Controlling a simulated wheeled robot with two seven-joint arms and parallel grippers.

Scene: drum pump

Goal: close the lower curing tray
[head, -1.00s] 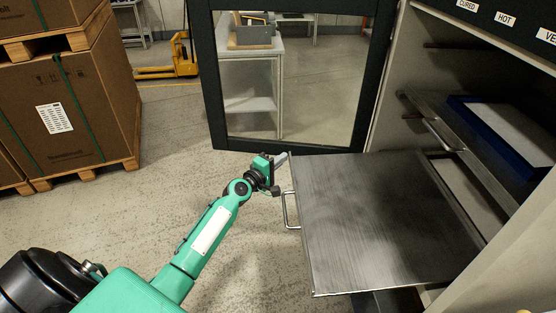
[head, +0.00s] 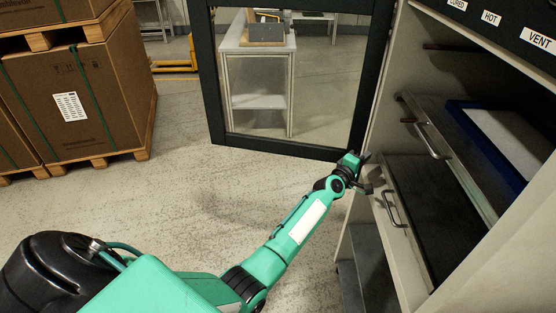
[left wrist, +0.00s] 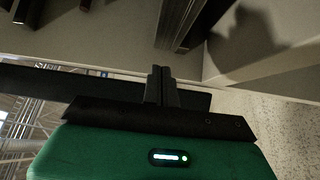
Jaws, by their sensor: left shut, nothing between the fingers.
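The lower curing tray (head: 432,225) is a dark metal sheet with a pale front edge and a bar handle (head: 392,209). It sits inside the cabinet, its front close to the cabinet opening. My left gripper (head: 364,172) is shut and empty at the tray's front edge, just left of and above the handle. I cannot tell whether it touches the tray. In the left wrist view the closed fingers (left wrist: 162,88) point toward the cabinet parts, with nothing between them. My right gripper is not in view.
The upper tray (head: 450,140), with its own handle, holds a blue-rimmed tray (head: 492,145) above the lower one. The glazed cabinet door (head: 295,148) stands open behind my gripper. Boxes on a pallet (head: 75,100) stand left. The floor between is clear.

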